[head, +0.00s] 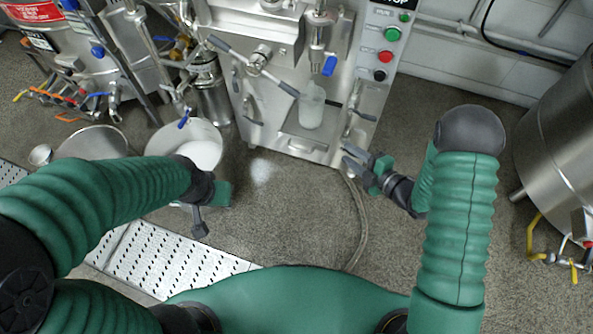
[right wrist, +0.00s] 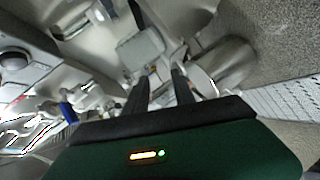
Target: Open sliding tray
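The colloid mill (head: 262,75) is a steel machine at the top centre of the head view. A flat steel tray (head: 303,143) sits low at its front, with a translucent container (head: 312,108) standing on it. My right gripper (head: 346,160) is just right of the tray's front corner, its fingers pointing left toward the mill. Its two dark fingers are apart with nothing between them, as the right wrist view (right wrist: 160,85) also shows. I cannot tell whether it touches the tray. My left gripper (head: 200,222) hangs left of the mill; its finger gap is unclear.
A steel pot with white contents (head: 212,132) stands near my left arm. A control panel with buttons (head: 386,50) is at the mill's right. A steel tank (head: 560,130) stands far right. A hose (head: 362,225) lies on the floor, which is otherwise clear before the mill.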

